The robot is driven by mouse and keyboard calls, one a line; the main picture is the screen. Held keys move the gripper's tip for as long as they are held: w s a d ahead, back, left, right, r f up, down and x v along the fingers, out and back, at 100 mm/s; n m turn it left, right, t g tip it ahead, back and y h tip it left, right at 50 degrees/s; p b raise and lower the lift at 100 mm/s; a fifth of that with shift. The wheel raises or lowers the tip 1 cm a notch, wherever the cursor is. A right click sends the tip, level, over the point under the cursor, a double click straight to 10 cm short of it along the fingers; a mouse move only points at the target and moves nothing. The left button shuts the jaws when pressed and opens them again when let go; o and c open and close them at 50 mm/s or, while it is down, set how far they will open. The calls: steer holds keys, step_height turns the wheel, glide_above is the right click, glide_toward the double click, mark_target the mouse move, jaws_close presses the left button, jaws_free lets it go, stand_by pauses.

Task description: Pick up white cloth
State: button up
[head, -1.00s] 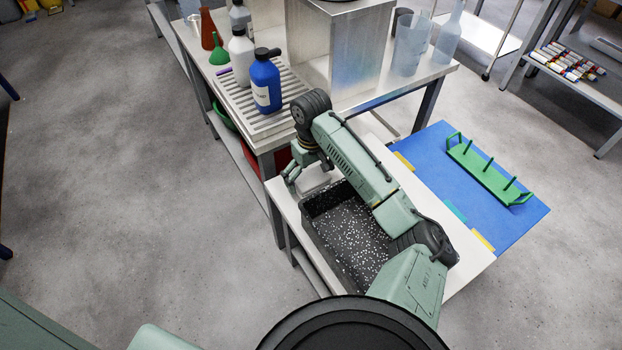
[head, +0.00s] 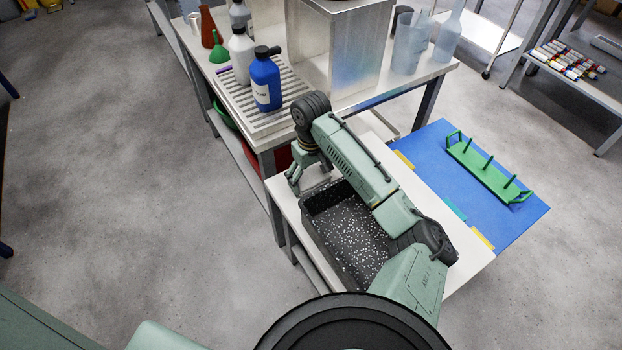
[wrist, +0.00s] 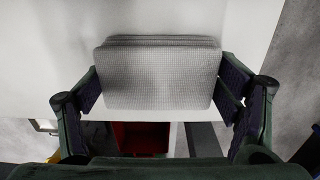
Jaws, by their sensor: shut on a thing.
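The white cloth (wrist: 158,76) is a folded, textured pad in the middle of the wrist view. It looks pale grey there and lies over the white tabletop near its edge. My gripper (wrist: 161,92) has one finger at each side edge of the cloth and is shut on it. In the head view my gripper (head: 302,177) is low over the far left corner of the white table, beside the black speckled tray. The arm and fingers mostly hide the cloth there. I cannot tell whether the cloth is clear of the tabletop.
The speckled tray (head: 352,236) is close beside my gripper, under my arm. A steel bench with a blue bottle (head: 266,80) and a slatted rack (head: 246,108) stands just behind. A blue mat (head: 508,216) with a green rack (head: 487,172) is at right.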

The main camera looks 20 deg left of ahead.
mark_target(311, 176)
steer(key=shift+r, duration=0.1)
step_height(311, 176, up, 10)
steer(key=shift+f, duration=0.1)
stand_by(0.4)
